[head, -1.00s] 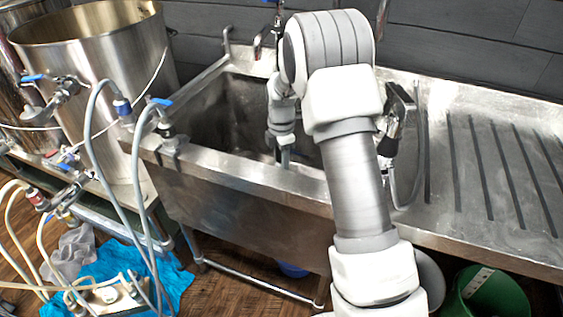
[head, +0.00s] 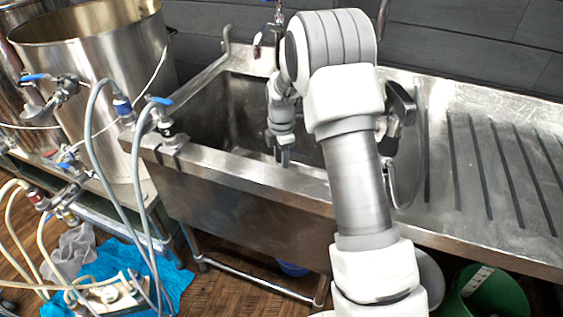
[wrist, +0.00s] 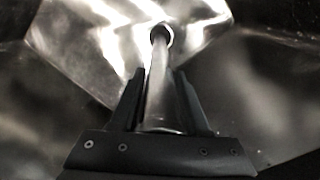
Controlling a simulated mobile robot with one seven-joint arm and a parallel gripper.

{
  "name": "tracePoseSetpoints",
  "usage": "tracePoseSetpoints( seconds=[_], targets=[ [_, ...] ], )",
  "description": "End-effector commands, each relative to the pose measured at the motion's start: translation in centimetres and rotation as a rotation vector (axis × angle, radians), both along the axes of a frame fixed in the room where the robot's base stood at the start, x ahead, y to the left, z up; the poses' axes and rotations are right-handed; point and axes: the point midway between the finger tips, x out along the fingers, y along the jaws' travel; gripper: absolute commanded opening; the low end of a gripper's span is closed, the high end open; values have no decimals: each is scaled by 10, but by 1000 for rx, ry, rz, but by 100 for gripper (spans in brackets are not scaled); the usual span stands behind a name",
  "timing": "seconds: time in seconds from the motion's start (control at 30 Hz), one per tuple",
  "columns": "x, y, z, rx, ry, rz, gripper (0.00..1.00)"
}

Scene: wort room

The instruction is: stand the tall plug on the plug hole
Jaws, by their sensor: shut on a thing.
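In the wrist view my gripper (wrist: 160,72) is shut on the tall plug (wrist: 158,85), a slim grey tube that runs out between the dark fingers. The tube's far end meets a small bright-rimmed ring, and I cannot tell whether that ring is the plug's own end or the plug hole. In the head view my gripper (head: 283,160) points down inside the sink basin (head: 235,115). The plug is not clear there, and the plug hole is not visible behind the front wall and my arm.
The steel sink's front rim (head: 240,170) runs below my arm. A grooved drainboard (head: 490,160) lies to the right, clear. A large steel kettle (head: 115,85) with hoses stands to the left. A green bucket (head: 495,300) is on the floor.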

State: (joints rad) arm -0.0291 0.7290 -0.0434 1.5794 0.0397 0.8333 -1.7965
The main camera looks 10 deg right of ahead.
Motion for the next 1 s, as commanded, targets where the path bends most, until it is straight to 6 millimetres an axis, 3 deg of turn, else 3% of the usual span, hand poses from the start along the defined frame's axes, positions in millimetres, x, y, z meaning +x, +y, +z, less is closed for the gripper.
tracePoseSetpoints(
  seconds=[0.77, 0.8, 1.0],
  targets=[
    [1, 0, -3, 0, -3, 0, 0],
    [1, 0, -3, 0, -3, 0, 49],
    [0, 0, -3, 0, -2, 0, 80]
  ],
)
